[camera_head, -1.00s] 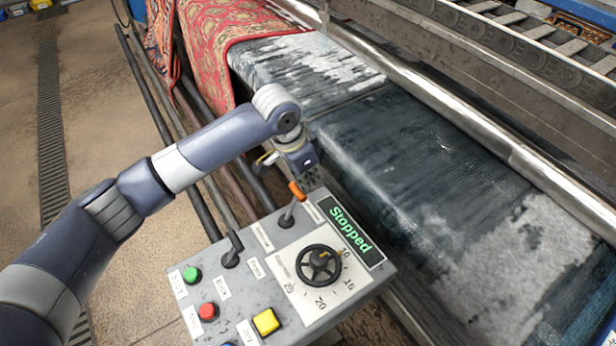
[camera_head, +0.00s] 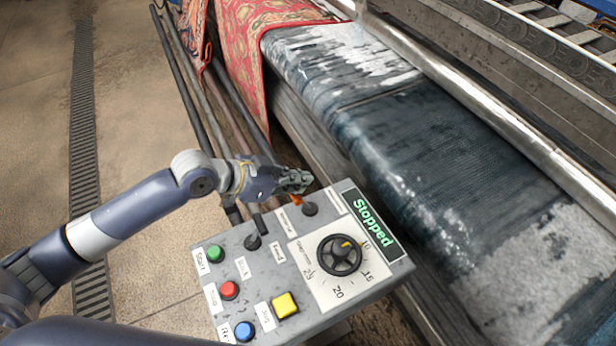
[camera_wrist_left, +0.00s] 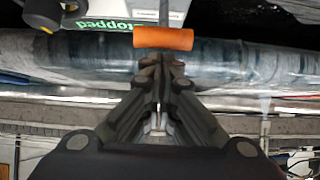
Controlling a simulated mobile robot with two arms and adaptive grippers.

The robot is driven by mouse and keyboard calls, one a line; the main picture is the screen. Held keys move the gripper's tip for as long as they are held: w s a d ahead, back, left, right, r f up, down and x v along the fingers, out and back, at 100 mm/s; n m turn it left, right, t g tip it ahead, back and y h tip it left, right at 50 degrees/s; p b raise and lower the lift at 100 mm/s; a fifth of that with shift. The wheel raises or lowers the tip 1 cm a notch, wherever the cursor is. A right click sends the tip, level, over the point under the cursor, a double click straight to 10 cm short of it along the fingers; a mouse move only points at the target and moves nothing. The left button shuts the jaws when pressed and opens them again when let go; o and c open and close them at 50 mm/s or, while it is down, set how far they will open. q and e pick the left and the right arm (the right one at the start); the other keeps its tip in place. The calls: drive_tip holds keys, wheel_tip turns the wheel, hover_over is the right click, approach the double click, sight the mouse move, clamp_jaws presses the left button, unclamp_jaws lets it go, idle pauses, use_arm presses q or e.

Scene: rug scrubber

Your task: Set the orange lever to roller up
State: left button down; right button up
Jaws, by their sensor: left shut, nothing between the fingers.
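The orange lever (camera_head: 296,199) stands at the back of the grey control box, next to the "Stopped" display. Its orange knob leans left of its round black base, and part of it is hidden by my gripper. My left gripper (camera_head: 297,181) is shut and empty, just behind the knob. In the left wrist view the orange lever's knob (camera_wrist_left: 163,38) lies crosswise just beyond my left gripper's fingertips (camera_wrist_left: 163,60). I cannot tell whether they touch. The labels by the lever are too small to read. My right gripper is not in view.
The control box (camera_head: 205,240) also carries a black lever (camera_head: 255,230), a dial (camera_head: 340,255), and green, red, blue and yellow buttons. The display (camera_head: 370,222) reads "Stopped". The wet machine bed (camera_head: 420,150) and a red rug (camera_head: 240,50) lie behind. Floor at left is open.

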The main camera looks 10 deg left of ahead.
use_arm(q)
drive_tip(key=shift+s+a+f, duration=0.1)
drive_tip(key=shift+s+a, duration=0.15)
drive_tip(key=shift+a, duration=0.15)
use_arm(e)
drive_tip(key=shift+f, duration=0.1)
use_arm(q)
drive_tip(key=shift+s+f, duration=0.1)
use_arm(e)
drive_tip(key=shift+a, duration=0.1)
use_arm(q)
drive_tip(key=shift+d+r+p, duration=0.1)
drive_tip(key=shift+r+p, duration=0.3)
drive_tip(key=shift+p, duration=0.05)
drive_tip(key=r, duration=0.2)
drive_tip(key=r+p, duration=0.1)
drive_tip(key=shift+w+r, duration=0.25)
drive_tip(key=b+v, duration=0.1)
drive_tip(key=v, duration=0.5)
drive_tip(key=shift+s+a, duration=0.25)
drive_tip(key=shift+s, duration=0.05)
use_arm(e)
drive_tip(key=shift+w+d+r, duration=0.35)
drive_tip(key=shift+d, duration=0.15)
